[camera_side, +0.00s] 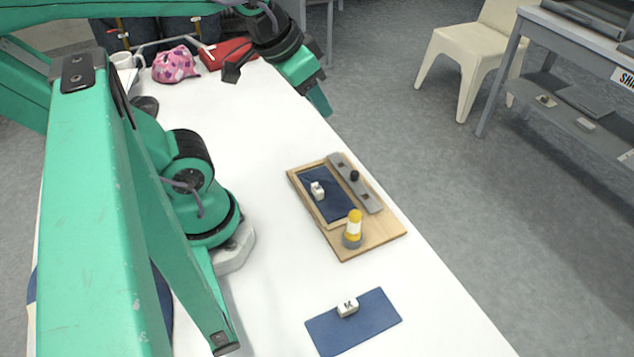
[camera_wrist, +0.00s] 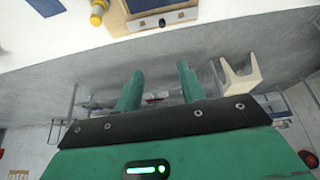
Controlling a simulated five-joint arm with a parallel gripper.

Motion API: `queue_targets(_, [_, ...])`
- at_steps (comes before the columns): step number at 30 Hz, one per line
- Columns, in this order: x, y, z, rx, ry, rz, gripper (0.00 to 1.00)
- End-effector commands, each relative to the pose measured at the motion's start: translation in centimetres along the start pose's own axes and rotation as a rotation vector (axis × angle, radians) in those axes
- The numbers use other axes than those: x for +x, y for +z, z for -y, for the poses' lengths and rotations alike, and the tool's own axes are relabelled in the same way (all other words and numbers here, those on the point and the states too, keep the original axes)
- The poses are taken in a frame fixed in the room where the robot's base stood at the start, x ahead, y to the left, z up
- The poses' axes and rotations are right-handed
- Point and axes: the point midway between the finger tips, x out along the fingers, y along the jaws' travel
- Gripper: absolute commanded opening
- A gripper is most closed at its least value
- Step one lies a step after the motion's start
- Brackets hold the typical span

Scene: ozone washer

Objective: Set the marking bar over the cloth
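The grey marking bar (camera_side: 349,174) with a black knob lies along the right side of a wooden board (camera_side: 375,238). It also shows at the top of the wrist view (camera_wrist: 148,23). A dark blue cloth (camera_side: 335,205) lies in the board's frame, left of the bar, with a small white block (camera_side: 317,190) on it. A second blue cloth (camera_side: 335,334) lies nearer the camera, with a white block (camera_side: 347,307) on it. My gripper (camera_side: 318,100) is raised near the table's far right edge, well away from the bar. In the wrist view its green fingers (camera_wrist: 160,84) are apart and empty.
The white table (camera_side: 265,150) is clear between my base and the board.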

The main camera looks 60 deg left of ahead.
Motion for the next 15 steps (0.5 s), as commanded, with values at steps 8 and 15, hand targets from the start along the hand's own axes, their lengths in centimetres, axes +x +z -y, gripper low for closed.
queue_targets(8, [2.4, -1.3, 0.1, -0.134, -0.011, 0.09, 0.39])
queue_targets(15, [5.7, -2.5, 0.2, -0.295, -0.037, 0.19, 0.39])
